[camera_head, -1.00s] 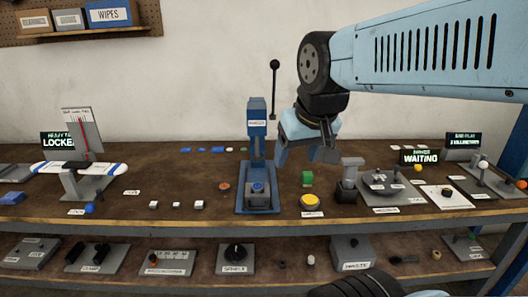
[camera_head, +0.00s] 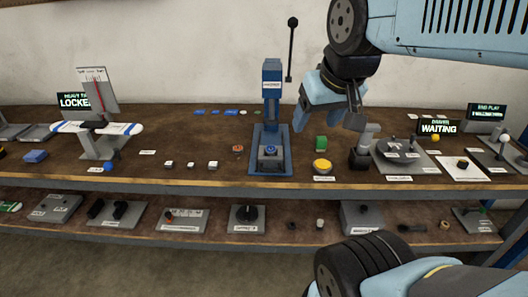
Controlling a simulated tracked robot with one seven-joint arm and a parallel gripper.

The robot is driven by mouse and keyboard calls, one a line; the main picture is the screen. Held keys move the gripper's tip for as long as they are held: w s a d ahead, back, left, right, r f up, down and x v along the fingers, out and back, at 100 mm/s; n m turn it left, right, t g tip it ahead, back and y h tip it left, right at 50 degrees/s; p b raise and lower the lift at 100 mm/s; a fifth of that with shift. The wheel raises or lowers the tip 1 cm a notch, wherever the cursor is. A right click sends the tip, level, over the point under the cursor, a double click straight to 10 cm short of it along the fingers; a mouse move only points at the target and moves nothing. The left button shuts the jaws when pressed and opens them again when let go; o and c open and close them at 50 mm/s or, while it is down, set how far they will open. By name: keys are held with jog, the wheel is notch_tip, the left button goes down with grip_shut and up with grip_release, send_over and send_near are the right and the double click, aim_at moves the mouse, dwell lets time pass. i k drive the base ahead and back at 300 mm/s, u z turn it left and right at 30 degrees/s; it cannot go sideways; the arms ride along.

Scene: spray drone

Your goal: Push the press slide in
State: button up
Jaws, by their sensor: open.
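The blue press (camera_head: 272,95) stands upright on its blue base near the middle of the bench, with a thin black-knobbed lever (camera_head: 292,48) rising at its right.
A grey post (camera_head: 361,151) and a round grey fixture (camera_head: 400,152) are further right. Small white blocks (camera_head: 190,164) lie left. A lower shelf (camera_head: 290,233) holds more fixtures.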

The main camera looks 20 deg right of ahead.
aim_at(264, 162)
jog(key=u, duration=0.85)
jog(key=k, duration=1.35)
jog(key=z, duration=0.8)
jog(key=i, duration=1)
